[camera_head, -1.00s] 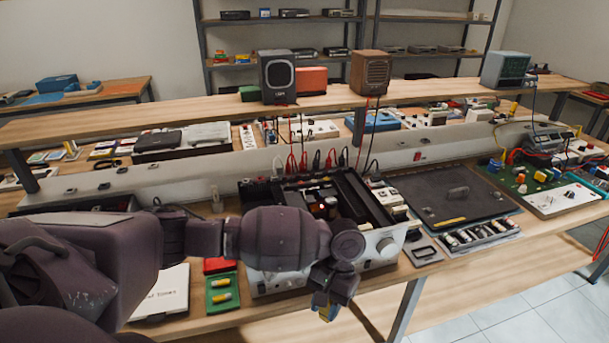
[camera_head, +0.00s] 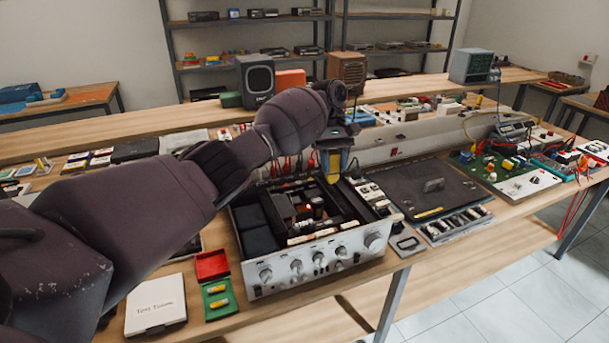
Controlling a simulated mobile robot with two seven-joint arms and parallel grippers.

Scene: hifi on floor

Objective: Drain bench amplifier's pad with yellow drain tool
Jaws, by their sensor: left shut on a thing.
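The bench amplifier (camera_head: 305,262) stands on the bench at centre, its top open and its silver front with several knobs facing me. Dark blocks and small components show inside; I cannot make out the pad. My left gripper (camera_head: 336,158) points down above the back right part of the open amplifier. It is shut on the yellow drain tool (camera_head: 333,175), whose yellow part shows below the jaws. Whether the tool's tip touches anything inside is not clear. My right gripper is not in view.
A small green case (camera_head: 217,298) with yellow pieces and a red lid lies left of the amplifier, beside a white "Test Tools" box (camera_head: 155,302). A dark mat (camera_head: 430,188) and a tray of parts (camera_head: 453,224) lie to the right. A raised shelf with speakers runs behind.

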